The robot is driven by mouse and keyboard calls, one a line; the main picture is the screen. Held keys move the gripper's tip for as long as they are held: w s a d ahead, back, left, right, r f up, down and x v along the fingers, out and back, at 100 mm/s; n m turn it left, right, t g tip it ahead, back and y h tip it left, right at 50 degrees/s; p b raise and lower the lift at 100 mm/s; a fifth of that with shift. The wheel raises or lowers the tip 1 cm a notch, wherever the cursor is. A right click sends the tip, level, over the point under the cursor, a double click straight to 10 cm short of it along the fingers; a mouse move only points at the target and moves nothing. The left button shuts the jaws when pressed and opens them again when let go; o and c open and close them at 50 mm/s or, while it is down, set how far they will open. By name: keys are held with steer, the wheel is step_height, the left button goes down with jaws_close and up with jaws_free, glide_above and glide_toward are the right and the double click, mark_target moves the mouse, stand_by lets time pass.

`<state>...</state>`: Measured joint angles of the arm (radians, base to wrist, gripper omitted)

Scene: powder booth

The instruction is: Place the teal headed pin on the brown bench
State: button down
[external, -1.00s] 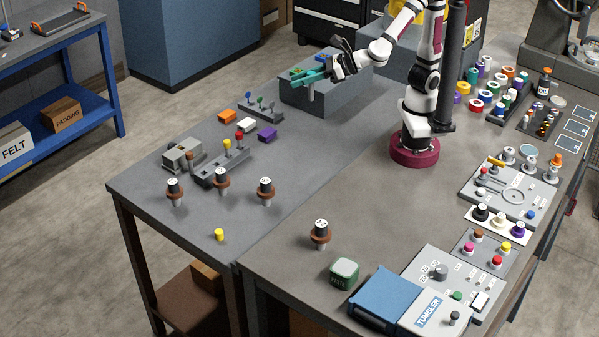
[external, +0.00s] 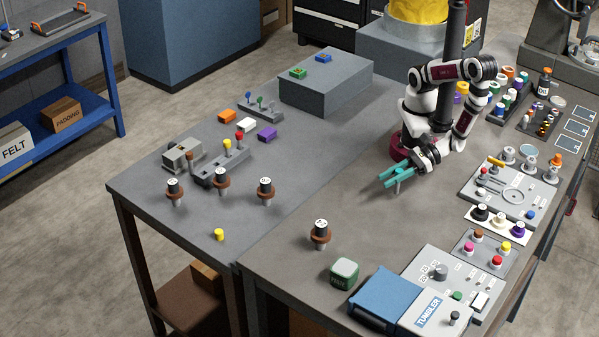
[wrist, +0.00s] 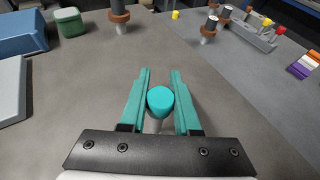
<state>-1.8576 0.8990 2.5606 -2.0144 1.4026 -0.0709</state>
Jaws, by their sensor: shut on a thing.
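My gripper (external: 396,174) has teal fingers and is shut on the teal headed pin (wrist: 160,100). In the wrist view the round teal head sits between the fingers, its grey shank below. In the external view the grey shank of the pin (external: 398,187) hangs roughly upright below the fingers, low over the brown bench (external: 335,195). The head is mostly hidden there, and I cannot tell whether the shank touches the surface. The brown bench is the right-hand top, beside a greyer left-hand top.
Bare bench surrounds the pin. A brown-collared part (external: 320,233) and a green box (external: 344,272) stand nearer the front. A control panel (external: 510,193) lies to the right. A grey block (external: 326,82) with green and blue sockets is at the back.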

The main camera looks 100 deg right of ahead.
steer(key=s+a+r+n+y, duration=0.1)
steer(key=s+a+r+y, duration=0.15)
steer(key=s+a, duration=0.25)
steer(key=n+g+y, duration=0.2)
steer(key=n, duration=0.1)
glide_above(437, 218)
steer(key=shift+h, duration=0.25)
step_height(437, 218, down, 5)
steer(key=shift+f, duration=0.1)
steer(key=c, duration=0.6)
jaws_free()
steer(key=shift+o, duration=0.3)
steer(key=v, duration=1.2)
